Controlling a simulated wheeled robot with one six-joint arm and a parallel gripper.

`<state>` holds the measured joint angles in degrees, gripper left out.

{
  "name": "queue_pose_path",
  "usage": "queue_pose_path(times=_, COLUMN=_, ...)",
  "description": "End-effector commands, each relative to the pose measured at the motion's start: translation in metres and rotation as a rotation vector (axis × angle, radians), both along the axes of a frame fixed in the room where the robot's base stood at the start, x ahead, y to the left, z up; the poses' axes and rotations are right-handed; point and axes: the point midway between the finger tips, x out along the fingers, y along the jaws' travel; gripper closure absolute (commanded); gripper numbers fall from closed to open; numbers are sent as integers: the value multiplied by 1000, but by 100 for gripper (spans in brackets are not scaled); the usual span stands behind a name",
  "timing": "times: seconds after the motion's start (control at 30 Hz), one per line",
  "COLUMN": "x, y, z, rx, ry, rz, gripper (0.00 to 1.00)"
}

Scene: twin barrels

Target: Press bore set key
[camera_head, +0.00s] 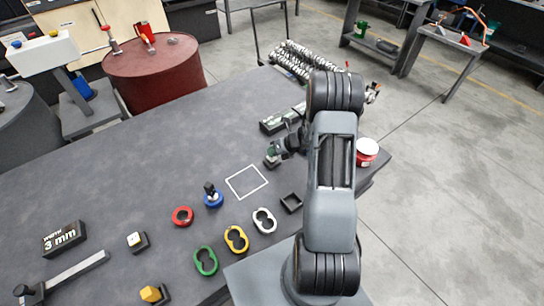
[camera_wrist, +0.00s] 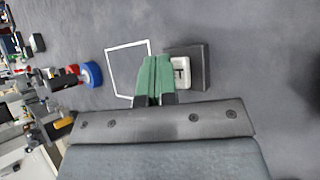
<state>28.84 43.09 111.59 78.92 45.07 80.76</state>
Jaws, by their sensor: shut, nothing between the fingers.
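A pale key (camera_wrist: 184,66) with a dark mark sits on a dark block (camera_wrist: 203,66) just right of my fingertips in the wrist view. I cannot read the mark or tell whether this is the bore set key. My gripper (camera_wrist: 153,78) has its green fingers shut together, empty, with the tips beside the pale key; contact cannot be told. In the head view my gripper (camera_head: 273,157) is low over the bench, beyond the white square outline (camera_head: 246,181), and mostly covers that block. A black display (camera_head: 64,238) reads "3 mm". A white key on a dark base (camera_head: 137,240) stands right of it.
A blue ring with a black knob (camera_head: 213,196), a red ring (camera_head: 182,216) and green (camera_head: 205,261), yellow (camera_head: 236,239) and white (camera_head: 264,220) double-ring pieces lie on the bench. A red-and-white can (camera_head: 366,152) stands by the right edge. A red barrel (camera_head: 155,75) stands behind.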

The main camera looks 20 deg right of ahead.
Motion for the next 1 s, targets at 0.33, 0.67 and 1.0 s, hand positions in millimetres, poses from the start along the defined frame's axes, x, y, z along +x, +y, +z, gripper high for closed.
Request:
queue_pose_path(times=0.33, x=0, y=0, z=6, rx=0, ry=1, rz=0, gripper=100)
queue_pose_path(times=0.67, x=0, y=0, z=20, rx=0, ry=1, rz=-1, gripper=100)
queue_pose_path(times=1.0, x=0, y=0, z=20, rx=0, ry=0, rz=0, gripper=100)
